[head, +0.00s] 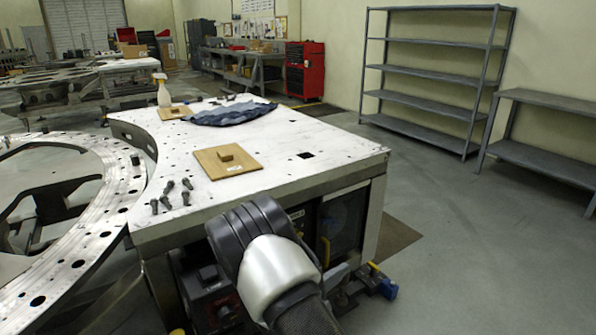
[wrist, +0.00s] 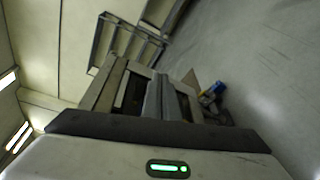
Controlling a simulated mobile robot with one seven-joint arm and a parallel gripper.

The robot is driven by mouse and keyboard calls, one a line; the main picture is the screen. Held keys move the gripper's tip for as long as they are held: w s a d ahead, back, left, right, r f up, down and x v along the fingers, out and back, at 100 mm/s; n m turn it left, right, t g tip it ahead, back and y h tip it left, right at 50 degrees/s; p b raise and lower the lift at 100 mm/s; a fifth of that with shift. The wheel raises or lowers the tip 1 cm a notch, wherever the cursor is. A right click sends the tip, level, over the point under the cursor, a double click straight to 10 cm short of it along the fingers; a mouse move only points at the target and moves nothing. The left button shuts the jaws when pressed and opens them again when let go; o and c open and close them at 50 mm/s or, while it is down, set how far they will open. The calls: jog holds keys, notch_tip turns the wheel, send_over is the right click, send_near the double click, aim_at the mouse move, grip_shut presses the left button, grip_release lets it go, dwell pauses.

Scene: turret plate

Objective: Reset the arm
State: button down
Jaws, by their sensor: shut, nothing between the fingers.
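My gripper (wrist: 161,80) shows in the wrist view as a grey pair of fingers at the middle, shut with nothing between them. Its pale housing with a green light fills the bottom of that view. In the head view my black and silver arm reaches up from the bottom, in front of the near side of the white-topped workbench (head: 290,180). The fingers cannot be made out in the head view.
The bench holds a wooden board with a small block (head: 228,160), several dark bolts (head: 170,195), a blue cloth (head: 232,113) and a spray bottle (head: 163,92). A ring-shaped plate (head: 115,205) stands left.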

jog(key=s+d+r+m+g+y, duration=0.1)
jog(key=s+d+r+m+g, duration=0.45)
jog(key=s+r, duration=0.35)
jog(key=s+d+r+m+g+y, duration=0.1)
jog(key=s+d+r+m+g, duration=0.45)
jog(key=s+r, duration=0.35)
jog(key=s+a+r+m+t+y, duration=0.1)
jog(key=s+a+r+t+y, duration=0.1)
jog(key=s+a+r+y, duration=0.4)
jog(key=s+a+r+m+t+y, duration=0.1)
jog(key=s+a+r+t+y, duration=0.2)
jog(key=s, duration=0.6)
notch_tip(320, 180, up, 18)
jog(key=p, duration=1.7)
jog(key=shift+d, duration=0.2)
jog(key=shift+w+f, duration=0.1)
jog(key=shift+f, duration=0.05)
